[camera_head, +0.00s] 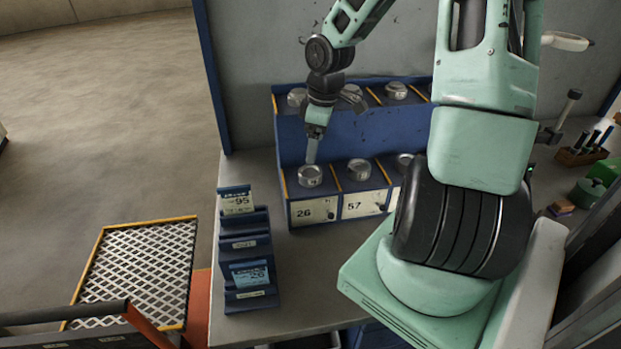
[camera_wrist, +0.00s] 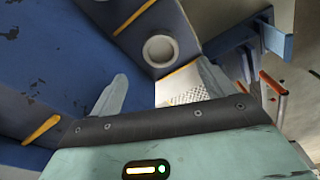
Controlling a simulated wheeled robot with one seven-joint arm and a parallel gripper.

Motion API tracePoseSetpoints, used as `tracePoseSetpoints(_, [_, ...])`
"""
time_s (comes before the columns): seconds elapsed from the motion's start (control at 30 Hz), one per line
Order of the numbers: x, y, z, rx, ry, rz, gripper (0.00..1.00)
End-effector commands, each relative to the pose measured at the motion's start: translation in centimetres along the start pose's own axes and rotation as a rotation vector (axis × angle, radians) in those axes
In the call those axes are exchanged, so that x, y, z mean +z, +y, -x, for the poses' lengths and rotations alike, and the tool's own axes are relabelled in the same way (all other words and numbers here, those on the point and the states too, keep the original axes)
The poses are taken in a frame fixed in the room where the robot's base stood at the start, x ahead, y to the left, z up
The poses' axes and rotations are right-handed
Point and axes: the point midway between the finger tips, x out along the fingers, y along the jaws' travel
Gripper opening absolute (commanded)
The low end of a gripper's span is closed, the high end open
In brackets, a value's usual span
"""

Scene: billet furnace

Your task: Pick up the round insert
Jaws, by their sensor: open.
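Several round metal inserts sit on a two-level blue rack. One round insert (camera_head: 309,175) is in the lower row at the left, above the label 26. Another (camera_head: 359,169) is beside it above the label 57. My gripper (camera_head: 312,154) points down just above and behind the left insert. In the wrist view my gripper (camera_wrist: 161,76) is open, with nothing between its fingers. A pale round insert (camera_wrist: 160,50) shows just beyond the fingertips, apart from them. I cannot tell from the head view whether a finger touches the insert.
The blue rack (camera_head: 348,137) has an upper row of inserts behind. A blue card holder (camera_head: 246,246) with cards marked 95 and 26 stands at the left on the grey bench. A mesh platform (camera_head: 140,270) is beyond the bench's left edge. Tools lie at the right.

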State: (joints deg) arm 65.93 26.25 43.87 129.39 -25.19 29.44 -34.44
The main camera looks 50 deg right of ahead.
Motion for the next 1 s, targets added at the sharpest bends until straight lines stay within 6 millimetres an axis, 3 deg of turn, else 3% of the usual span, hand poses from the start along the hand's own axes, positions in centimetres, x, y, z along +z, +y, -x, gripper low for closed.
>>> tracePoseSetpoints(0.1, [0.0, -0.1, -2.3, -0.004, -0.001, 0.002, 0.81])
tracePoseSetpoints(0.37, [0.0, -0.1, -4.2, -0.001, 0.0, 0.0, 0.81])
tracePoseSetpoints(0.7, [0.0, -0.2, -8.6, -0.001, -0.001, 0.001, 0.81])
tracePoseSetpoints(1.0, [0.0, -0.1, -8.9, 0.001, -0.001, -0.001, 0.81])
